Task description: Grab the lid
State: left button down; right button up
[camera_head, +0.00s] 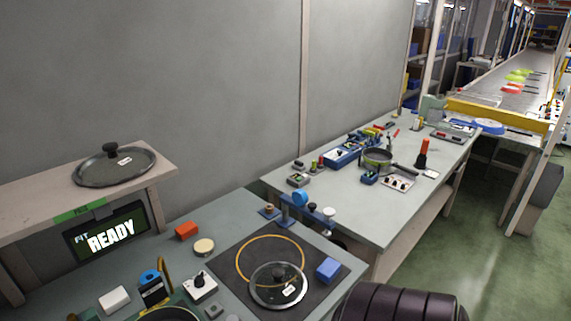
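A glass lid (113,167) with a dark rim, a black knob and a small white tag lies on the raised shelf (35,222) at the left. A second glass lid (278,286) with a metal rim, a dark knob and a white tag lies on the dark mat (232,262) on the near bench, overlapping the front of a yellow ring marking. Neither of my grippers shows in this view, so nothing is seen touching either lid.
A blue block (328,269), a switch box (200,288), an orange block (187,231) and a blue-topped fixture (300,199) stand around the mat. A "READY" screen (110,234) hangs below the shelf. A pan (379,157) sits on the far bench (385,215).

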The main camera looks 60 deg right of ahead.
aim_at(277, 284)
jog(key=z, duration=1.75)
